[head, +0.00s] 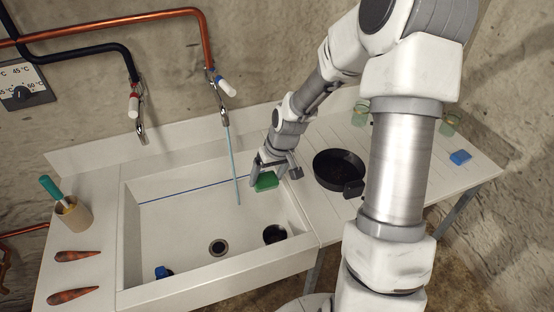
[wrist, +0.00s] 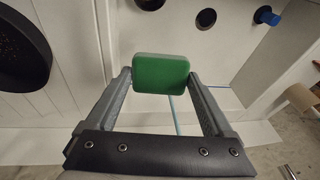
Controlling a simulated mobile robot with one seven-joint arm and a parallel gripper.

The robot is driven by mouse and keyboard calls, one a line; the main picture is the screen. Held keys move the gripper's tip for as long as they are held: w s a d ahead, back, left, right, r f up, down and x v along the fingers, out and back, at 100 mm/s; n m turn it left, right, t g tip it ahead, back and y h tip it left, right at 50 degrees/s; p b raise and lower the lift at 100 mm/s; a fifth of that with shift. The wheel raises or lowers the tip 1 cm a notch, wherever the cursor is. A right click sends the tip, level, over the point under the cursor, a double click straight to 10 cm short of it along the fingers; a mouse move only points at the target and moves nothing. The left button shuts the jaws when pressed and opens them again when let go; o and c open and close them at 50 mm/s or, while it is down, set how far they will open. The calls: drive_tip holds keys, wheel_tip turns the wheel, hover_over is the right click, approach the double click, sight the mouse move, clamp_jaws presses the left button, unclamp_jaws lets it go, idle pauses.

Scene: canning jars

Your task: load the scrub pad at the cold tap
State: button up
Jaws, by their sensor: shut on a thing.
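My gripper (head: 268,172) is shut on the green scrub pad (head: 266,181), near the right wall of the white sink (head: 180,225). In the wrist view the pad (wrist: 161,73) sits between the two fingertips, its green face showing. Two taps are on the wall. The left tap (head: 140,115) hangs from a black pipe and shows red at its handle. The right tap (head: 224,100) hangs from a copper pipe, and a thin blue stream (head: 234,160) falls from it into the sink. The pad is to the right of the stream, apart from it in the head view.
The sink holds a drain (head: 217,248), a dark round thing (head: 274,234) and a blue-topped thing (head: 163,271). A black pan (head: 339,165) stands on the right board. At left are a tan pot (head: 75,215) with a teal-handled tool and two brown pointed pieces (head: 76,256).

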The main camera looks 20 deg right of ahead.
drive_tip(key=w+d+r+t+y, duration=0.2)
drive_tip(key=w+d, duration=0.1)
drive_tip(key=d, duration=0.2)
drive_tip(key=w+a+f+b, duration=0.2)
drive_tip(key=w+a+b, duration=0.2)
drive_tip(key=w+a, duration=0.4)
drive_tip(key=shift+w+a+f, duration=0.3)
drive_tip(key=shift+w+f, duration=0.05)
drive_tip(key=shift+w, duration=1.1)
drive_tip(key=s+d, duration=0.4)
drive_tip(key=s, duration=0.2)
drive_tip(key=shift+s+d, duration=0.15)
drive_tip(key=shift+d, duration=0.25)
idle(1.2)
